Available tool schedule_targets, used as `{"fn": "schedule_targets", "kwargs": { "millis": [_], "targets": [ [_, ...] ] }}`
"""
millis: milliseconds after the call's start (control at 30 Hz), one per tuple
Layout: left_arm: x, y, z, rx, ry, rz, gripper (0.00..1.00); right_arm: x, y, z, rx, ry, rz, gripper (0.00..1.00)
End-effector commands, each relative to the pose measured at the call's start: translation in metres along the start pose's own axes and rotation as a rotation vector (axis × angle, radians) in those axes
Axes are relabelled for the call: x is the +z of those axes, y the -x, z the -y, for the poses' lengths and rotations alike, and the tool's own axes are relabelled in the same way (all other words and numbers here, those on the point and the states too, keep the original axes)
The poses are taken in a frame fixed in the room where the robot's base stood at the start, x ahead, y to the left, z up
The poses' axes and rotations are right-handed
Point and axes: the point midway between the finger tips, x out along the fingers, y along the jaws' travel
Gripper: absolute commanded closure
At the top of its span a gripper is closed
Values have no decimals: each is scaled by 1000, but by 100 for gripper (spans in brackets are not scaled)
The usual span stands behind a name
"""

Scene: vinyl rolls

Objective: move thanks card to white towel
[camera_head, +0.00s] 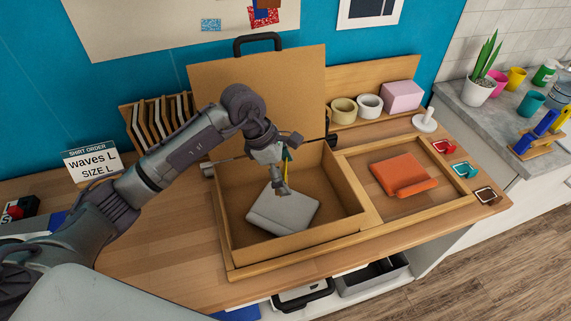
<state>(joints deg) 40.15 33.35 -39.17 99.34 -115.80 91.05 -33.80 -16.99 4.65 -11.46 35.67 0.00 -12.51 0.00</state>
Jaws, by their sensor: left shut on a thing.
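I cannot tell whether the fingertips touch the towel. I cannot make out a thanks card anywhere in this view. My right gripper is not in view.
An orange folded cloth (403,175) lies in the wooden-framed tray to the right. Tape rolls (369,105) and a pink box (402,96) stand behind. A sign (92,162) stands at left.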

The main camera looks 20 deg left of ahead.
Motion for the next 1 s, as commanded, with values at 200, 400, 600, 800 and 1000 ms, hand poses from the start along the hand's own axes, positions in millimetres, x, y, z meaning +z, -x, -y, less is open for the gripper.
{"fn": "schedule_targets", "kwargs": {
  "millis": [200, 400, 600, 800, 1000],
  "targets": [
    [0, 0, -4, 24, 60, 0, 77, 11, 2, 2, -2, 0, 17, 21],
    [0, 0, -4, 23, 57, 0, 77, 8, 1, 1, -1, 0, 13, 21],
    [-1, -2, -4, 24, 56, 4, 77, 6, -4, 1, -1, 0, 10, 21],
    [-6, -13, -4, 22, 57, 7, 77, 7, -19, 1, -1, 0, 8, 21],
    [-14, -32, -4, 22, 56, 6, 77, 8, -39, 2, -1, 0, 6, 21]
  ]
}}
